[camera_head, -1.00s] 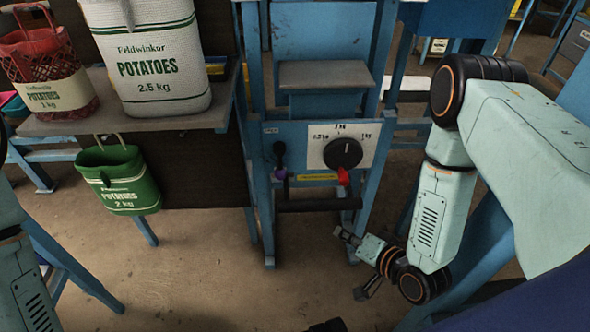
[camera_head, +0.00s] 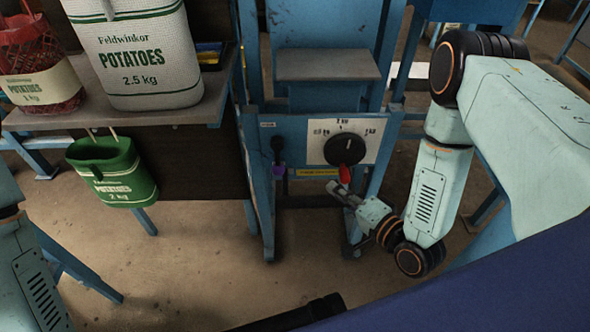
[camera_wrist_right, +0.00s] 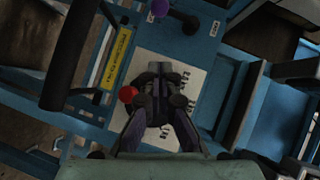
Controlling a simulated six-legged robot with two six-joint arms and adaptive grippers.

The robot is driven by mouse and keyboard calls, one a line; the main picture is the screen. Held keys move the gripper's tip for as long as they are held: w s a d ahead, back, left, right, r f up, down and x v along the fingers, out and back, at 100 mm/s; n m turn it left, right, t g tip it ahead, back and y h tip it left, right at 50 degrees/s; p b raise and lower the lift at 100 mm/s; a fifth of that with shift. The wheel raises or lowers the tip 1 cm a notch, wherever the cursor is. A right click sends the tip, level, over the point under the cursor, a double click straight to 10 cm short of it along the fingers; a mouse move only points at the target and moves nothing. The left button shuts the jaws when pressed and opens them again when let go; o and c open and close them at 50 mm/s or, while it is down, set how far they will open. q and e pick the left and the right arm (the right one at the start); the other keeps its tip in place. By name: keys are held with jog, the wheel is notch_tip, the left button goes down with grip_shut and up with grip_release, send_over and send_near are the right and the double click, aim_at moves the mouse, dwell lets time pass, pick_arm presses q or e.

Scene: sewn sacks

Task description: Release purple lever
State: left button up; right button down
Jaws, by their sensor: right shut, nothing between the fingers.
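The purple lever (camera_head: 279,169) hangs on the left of the blue machine's front panel, below a black knob-like part; its purple end also shows at the top of the right wrist view (camera_wrist_right: 159,8). My right gripper (camera_head: 334,188) is below the dial, close to the dial's red tip, right of and apart from the purple lever. In the right wrist view its fingers (camera_wrist_right: 160,72) are together and empty, in front of the white scale plate. Whether it touches the red tip cannot be told. Of my left arm only links show at the left edge.
A black dial (camera_head: 344,149) with a red tip (camera_head: 345,174) sits on a white scale plate (camera_head: 319,128). A grey shelf (camera_head: 327,64) is above. At left, a bench (camera_head: 120,121) holds potato sacks (camera_head: 138,60), and a green sack (camera_head: 112,172) hangs below. The floor in front is clear.

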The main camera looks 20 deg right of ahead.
jog(key=shift+a, duration=0.1)
jog(key=b, duration=0.3)
send_near(278, 158)
jog(key=w+d+f, duration=0.4)
jog(key=a, duration=0.1)
jog(key=w+a+b, duration=0.2)
jog(key=a, duration=0.1)
jog(key=shift+f, duration=0.4)
